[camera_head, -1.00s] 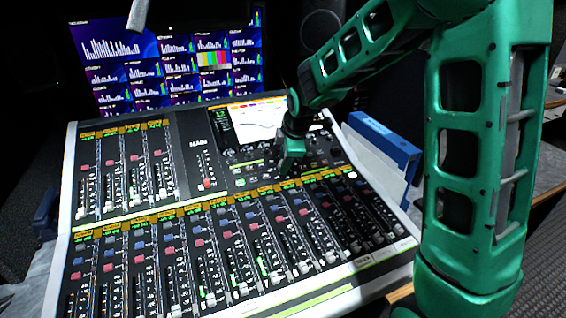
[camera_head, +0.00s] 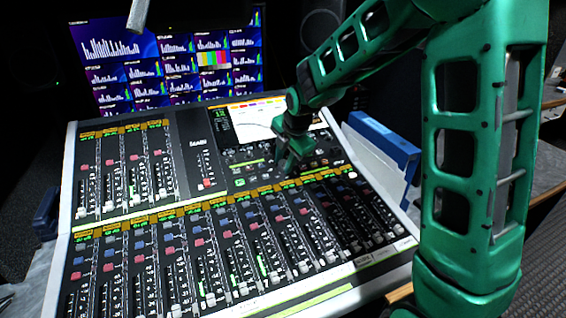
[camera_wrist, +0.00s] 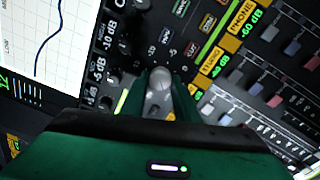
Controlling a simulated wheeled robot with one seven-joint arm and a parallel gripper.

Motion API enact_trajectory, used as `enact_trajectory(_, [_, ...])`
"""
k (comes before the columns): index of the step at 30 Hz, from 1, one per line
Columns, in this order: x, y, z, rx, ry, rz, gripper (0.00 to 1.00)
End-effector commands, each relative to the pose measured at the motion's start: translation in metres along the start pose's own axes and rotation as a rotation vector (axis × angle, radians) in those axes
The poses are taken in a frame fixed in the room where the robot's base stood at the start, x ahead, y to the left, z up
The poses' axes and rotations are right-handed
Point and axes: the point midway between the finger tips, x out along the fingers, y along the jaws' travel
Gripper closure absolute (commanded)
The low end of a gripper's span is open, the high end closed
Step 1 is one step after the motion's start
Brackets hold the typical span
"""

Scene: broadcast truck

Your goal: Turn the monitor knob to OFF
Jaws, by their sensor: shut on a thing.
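My gripper (camera_head: 294,160) reaches down to the control panel on the right of the mixing console (camera_head: 72,170), just below its small screen (camera_head: 262,124). In the wrist view my gripper's two green fingers (camera_wrist: 161,90) stand on either side of a small grey round knob (camera_wrist: 160,78) and are shut on it. Level markings such as -10 dB lie beside it. Part of the knob and any pointer mark or OFF label cannot be made out. In the head view the fingers hide the knob.
Rows of faders fill the console's front. A large display (camera_head: 165,65) with graphs stands behind it. A blue-edged case (camera_head: 384,145) stands right of the console. Other small knobs (camera_wrist: 141,4) sit close to the gripper.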

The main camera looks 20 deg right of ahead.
Motion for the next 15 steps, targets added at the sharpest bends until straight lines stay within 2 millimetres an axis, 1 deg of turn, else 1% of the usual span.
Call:
enact_trajectory(1, [-0.0012,0.0024,0.0020,-0.003,-0.004,0.006,0.95])
enact_trajectory(13, [-0.0014,0.0029,0.0024,-0.007,-0.005,0.007,0.95])
enact_trajectory(14, [-0.0014,0.0029,0.0024,-0.007,-0.005,0.007,0.65])
enact_trajectory(15, [-0.0014,0.0028,0.0023,-0.007,-0.004,0.007,0.56])
